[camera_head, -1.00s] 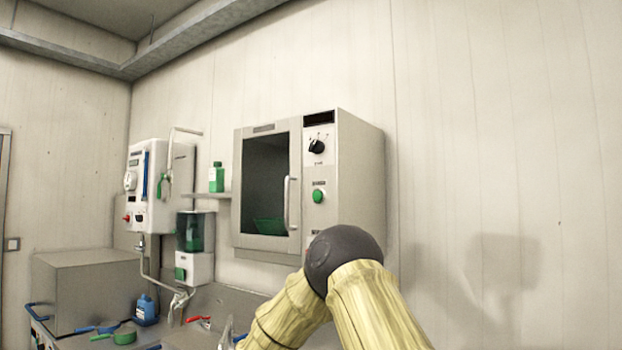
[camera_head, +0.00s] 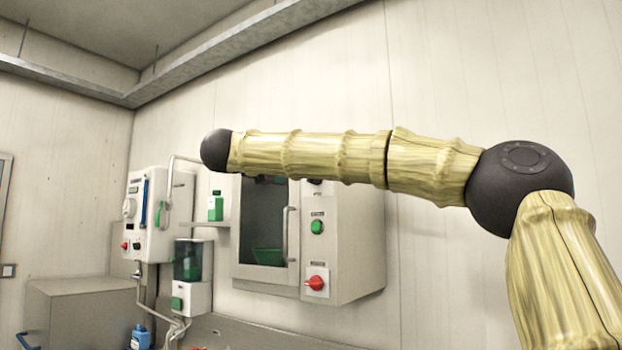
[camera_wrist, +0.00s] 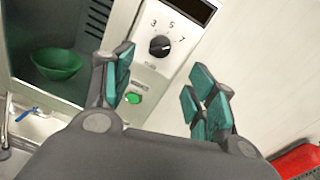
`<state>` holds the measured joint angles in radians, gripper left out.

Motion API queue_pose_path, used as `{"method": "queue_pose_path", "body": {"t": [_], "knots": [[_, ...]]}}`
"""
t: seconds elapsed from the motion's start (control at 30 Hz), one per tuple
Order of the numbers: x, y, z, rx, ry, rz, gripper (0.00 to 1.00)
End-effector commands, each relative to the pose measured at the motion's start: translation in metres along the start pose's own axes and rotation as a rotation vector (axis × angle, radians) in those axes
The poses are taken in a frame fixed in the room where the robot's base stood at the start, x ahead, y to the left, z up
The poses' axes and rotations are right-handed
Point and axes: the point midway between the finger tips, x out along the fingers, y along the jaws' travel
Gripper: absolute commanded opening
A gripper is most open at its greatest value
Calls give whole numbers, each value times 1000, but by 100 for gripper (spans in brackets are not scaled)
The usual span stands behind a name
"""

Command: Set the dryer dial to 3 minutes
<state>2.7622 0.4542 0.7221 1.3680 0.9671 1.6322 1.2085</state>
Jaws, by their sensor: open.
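The dryer (camera_head: 345,240) is a pale wall cabinet with a dark window door and a control strip on its right. In the wrist view its black dial (camera_wrist: 160,46) sits below a dark display, with 3, 5 and 7 printed around it. The dial has a pale pointer mark, but its exact setting is hard to read. My gripper (camera_wrist: 162,70) is open and empty, with its teal-padded fingers to either side of the dial in the picture and apart from it. In the head view my arm hides most of the dial, and the gripper is out of sight.
A green button (camera_head: 317,227) and a red knob (camera_head: 317,283) are below the dial. The door handle (camera_head: 287,235) stands out to the left. A green bowl (camera_wrist: 56,64) is inside the dryer. A green bottle (camera_head: 215,206) stands on a shelf. Wall to the right is clear.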

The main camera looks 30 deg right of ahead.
Motion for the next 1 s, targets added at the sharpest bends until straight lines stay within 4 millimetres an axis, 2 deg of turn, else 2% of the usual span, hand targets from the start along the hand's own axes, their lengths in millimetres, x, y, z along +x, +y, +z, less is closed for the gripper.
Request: {"method": "queue_pose_path", "body": {"t": [0.17, 0.5, 0.7, 1.0], "knots": [[16, -4, 4, 8, 6, -3, 57], [69, -3, 5, 7, 5, -2, 57], [94, -3, 4, 5, 4, -2, 57], [107, -2, 1, 5, 2, -1, 57]]}}
